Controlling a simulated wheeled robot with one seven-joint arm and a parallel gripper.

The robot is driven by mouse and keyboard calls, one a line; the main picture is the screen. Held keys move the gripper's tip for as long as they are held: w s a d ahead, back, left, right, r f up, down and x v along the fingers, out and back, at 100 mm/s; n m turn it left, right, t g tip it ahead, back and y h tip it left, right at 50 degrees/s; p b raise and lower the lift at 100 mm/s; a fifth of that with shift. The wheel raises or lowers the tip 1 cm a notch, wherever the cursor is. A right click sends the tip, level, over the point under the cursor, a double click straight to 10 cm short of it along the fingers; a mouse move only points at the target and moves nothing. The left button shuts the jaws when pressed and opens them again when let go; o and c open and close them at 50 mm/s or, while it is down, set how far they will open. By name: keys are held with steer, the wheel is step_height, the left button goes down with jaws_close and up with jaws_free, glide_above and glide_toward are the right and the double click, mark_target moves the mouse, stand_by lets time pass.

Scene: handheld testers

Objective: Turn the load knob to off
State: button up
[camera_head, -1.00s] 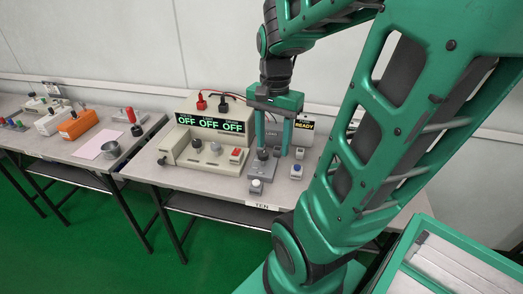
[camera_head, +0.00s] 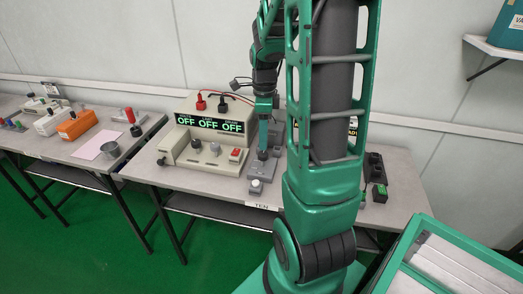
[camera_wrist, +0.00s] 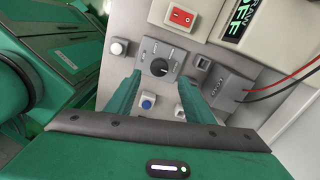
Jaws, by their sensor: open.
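The load knob, a round black dial with a pale pointer line, shows in the wrist view (camera_wrist: 160,67) on a dark grey plate (camera_wrist: 150,48). In the head view the knob (camera_head: 263,155) sits on the grey unit at the front of the table. My gripper (camera_wrist: 159,79) is open, its two green fingers pointing down on either side of the knob. In the head view my gripper (camera_head: 263,146) is right above the knob. Contact with the knob cannot be told. The tester's displays (camera_head: 210,123) read OFF, OFF, OFF.
A beige tester with a red rocker switch (camera_wrist: 180,15) stands beside the knob's plate. A grey box with red and black leads (camera_wrist: 225,87), a white button (camera_wrist: 118,48) and a blue button (camera_wrist: 147,103) are close by. Another table with an orange device (camera_head: 78,125) is at left.

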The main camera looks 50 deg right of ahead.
mark_target(263, 153)
step_height(263, 153, down, 6)
steer(key=shift+f, duration=0.25)
steer(key=c, duration=1)
